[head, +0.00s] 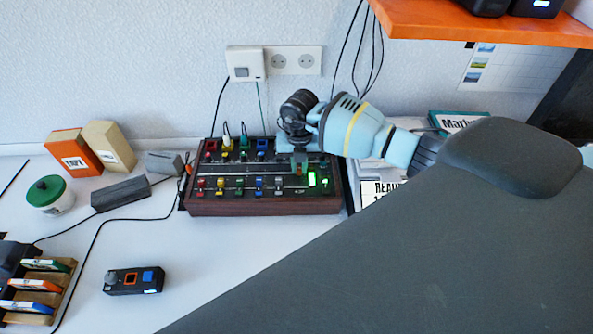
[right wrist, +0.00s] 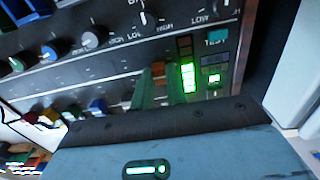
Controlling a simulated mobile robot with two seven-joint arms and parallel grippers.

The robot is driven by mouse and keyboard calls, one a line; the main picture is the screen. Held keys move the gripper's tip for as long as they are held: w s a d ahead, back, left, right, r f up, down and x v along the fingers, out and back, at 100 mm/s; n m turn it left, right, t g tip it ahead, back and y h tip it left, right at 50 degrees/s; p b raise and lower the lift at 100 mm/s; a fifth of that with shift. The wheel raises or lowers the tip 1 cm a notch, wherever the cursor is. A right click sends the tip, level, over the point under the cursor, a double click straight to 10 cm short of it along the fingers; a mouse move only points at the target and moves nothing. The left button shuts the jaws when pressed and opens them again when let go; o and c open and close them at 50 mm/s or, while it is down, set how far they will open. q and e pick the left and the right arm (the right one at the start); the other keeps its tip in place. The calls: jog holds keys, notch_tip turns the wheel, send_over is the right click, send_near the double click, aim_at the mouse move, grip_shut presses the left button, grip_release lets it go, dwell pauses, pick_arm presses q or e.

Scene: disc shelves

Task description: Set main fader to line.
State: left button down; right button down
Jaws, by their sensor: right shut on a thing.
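The mixer (head: 265,205), a dark panel in a brown wooden case, stands on the white desk against the wall. My right gripper (head: 299,168) reaches down onto its right part, beside the lit green meter (head: 312,179). In the right wrist view the fingers (right wrist: 157,86) are shut on an orange-brown fader cap (right wrist: 158,68), left of the green meter (right wrist: 188,77). I take this cap to be the main fader. The fingers hide much of its slot, and I cannot make out the line mark. My left gripper is not in view.
Coloured faders and knobs sit close left of the gripper. A teal TEST button (right wrist: 217,35) is at its right. An orange shelf (head: 470,25) overhangs at the upper right.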

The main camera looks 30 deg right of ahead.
aim_at(299, 168)
jog(key=c, duration=1.4)
grip_release()
notch_tip(299, 168, up, 7)
jog(key=shift+w+f+p, duration=0.1)
jog(key=shift+f+p, duration=0.1)
jog(key=shift+p, duration=0.1)
jog(key=shift+r, duration=0.65)
jog(key=shift+f, duration=0.1)
